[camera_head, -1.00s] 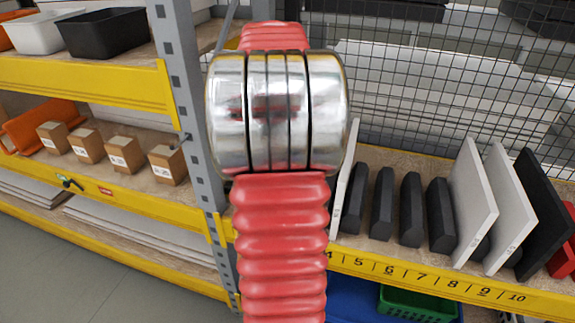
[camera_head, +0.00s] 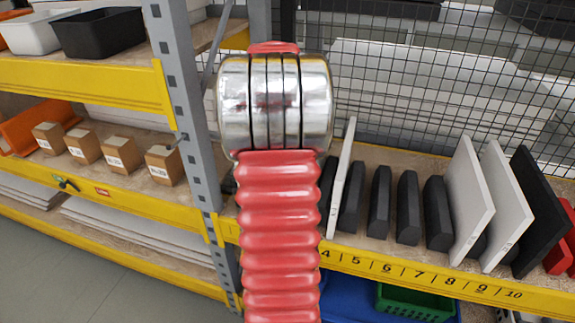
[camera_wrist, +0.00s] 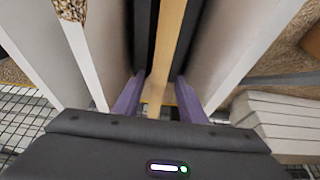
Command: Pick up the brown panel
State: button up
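The brown panel (camera_wrist: 168,48) is a thin tan board standing on edge in the middle of the wrist view. Dark dividers (camera_wrist: 187,45) stand close along both its sides. My gripper (camera_wrist: 158,100) has its two purple fingers on either side of the panel's near end, with gaps between fingers and board. It is open and holds nothing. In the head view my red arm with its metal joint hides the gripper and the brown panel.
A white panel (camera_head: 343,180) stands just right of my arm, followed by dark dividers (camera_head: 407,205), more white panels (camera_head: 472,195) and a black panel (camera_head: 543,215). A grey rack post (camera_head: 180,110) stands left. Small boxes (camera_head: 84,147) sit on the left shelf.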

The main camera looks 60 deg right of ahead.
jog(key=x, duration=0.5)
jog(key=shift+s+d, duration=0.1)
dwell(0.3)
jog(key=shift+c, duration=0.7)
grip_shut()
dwell(0.9)
jog(key=shift+r, duration=0.1)
